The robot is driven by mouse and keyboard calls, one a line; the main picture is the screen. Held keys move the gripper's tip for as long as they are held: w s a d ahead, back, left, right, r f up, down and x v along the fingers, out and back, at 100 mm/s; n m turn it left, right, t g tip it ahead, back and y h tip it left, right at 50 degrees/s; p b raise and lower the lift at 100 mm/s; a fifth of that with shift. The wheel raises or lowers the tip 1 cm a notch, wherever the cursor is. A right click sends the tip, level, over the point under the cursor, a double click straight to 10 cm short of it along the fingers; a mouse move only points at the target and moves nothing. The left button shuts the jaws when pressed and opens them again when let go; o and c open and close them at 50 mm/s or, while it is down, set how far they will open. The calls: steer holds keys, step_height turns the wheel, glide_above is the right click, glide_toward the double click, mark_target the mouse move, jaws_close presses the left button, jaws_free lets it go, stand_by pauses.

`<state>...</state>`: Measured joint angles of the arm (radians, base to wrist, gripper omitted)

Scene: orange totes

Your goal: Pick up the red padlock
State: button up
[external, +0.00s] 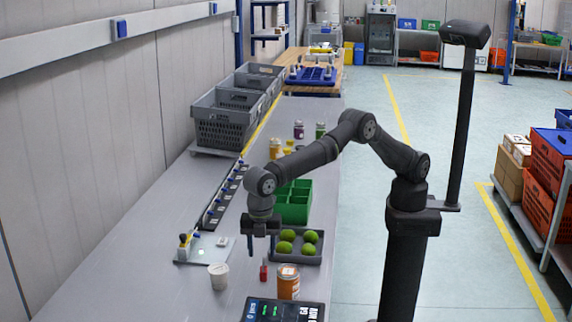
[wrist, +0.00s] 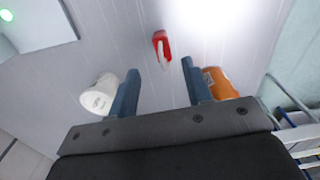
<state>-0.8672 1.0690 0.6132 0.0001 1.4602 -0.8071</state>
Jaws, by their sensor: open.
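The red padlock (external: 264,272) stands on the grey bench, between a white cup and an orange can. In the wrist view the padlock (wrist: 161,42) shows a red body with a pale shackle, beyond the fingertips and between their lines. My gripper (external: 262,248) is above the bench, pointing down, with its fingers apart. In the wrist view my gripper (wrist: 160,72) has both blue-grey fingers spread with nothing between them. It is not touching the padlock.
The white cup (external: 218,277) is left of the padlock, the orange can (external: 288,283) close on its right. A dark tray (external: 309,259) with green fruit lies behind right. A dark screen (external: 283,312) is at the front.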

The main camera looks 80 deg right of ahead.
mark_target(264, 269)
steer(key=f, duration=0.7)
steer(key=shift+s+f, duration=0.2)
steer(key=shift+f, duration=0.05)
jaws_close()
